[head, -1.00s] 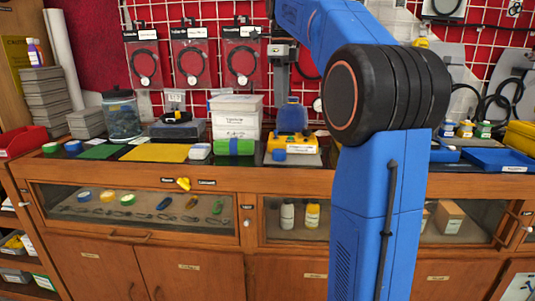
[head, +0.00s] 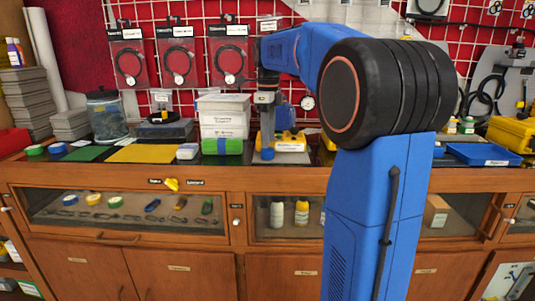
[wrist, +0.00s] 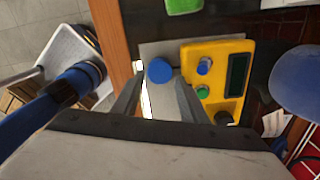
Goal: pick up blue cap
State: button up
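The blue cap (head: 267,154) is a small round piece at the left of the yellow regulator box on the bench. In the wrist view the blue cap (wrist: 160,69) lies on a grey plate, just ahead of and between the fingertips. My gripper (wrist: 157,80) is open, with one finger on each side of the cap's line; whether it touches the cap cannot be told. In the head view my gripper (head: 267,146) points down right above the cap and partly hides the yellow box behind it.
The yellow box (wrist: 240,50) with a blue knob (wrist: 204,66) and green knob (wrist: 202,91) stands close right of the cap. The wooden bench edge (wrist: 108,35) is near.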

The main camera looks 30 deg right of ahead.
aim_at(268, 153)
jog(key=shift+f, duration=1.65)
jog(key=c, duration=0.7)
jog(key=shift+o, duration=0.2)
